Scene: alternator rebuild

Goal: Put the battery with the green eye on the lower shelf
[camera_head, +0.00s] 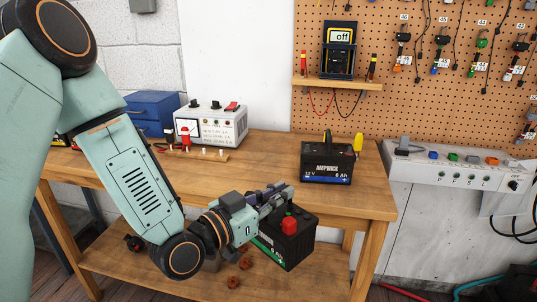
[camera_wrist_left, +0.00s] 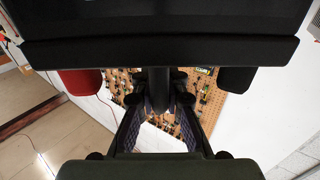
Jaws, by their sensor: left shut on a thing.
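My left gripper (camera_head: 276,194) is shut on the top of a black battery (camera_head: 294,248) with a red terminal cap and a green band low on its side. The battery hangs slightly tilted in front of the workbench, overlapping the lower shelf (camera_head: 190,274) in the head view. In the left wrist view, the black battery body (camera_wrist_left: 165,52) fills the top, with a red cap and a dark cap beside the fingers (camera_wrist_left: 160,105). A second black battery (camera_head: 327,162) with a blue band stands on the tabletop. I cannot make out an eye on either battery. My right gripper is out of view.
The wooden workbench top (camera_head: 265,152) holds a white test unit (camera_head: 211,124) and a blue box (camera_head: 152,112). Small brown round parts (camera_head: 245,263) and a dark red-marked part (camera_head: 133,243) lie on the lower shelf. A bench leg (camera_head: 368,255) stands right of the held battery.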

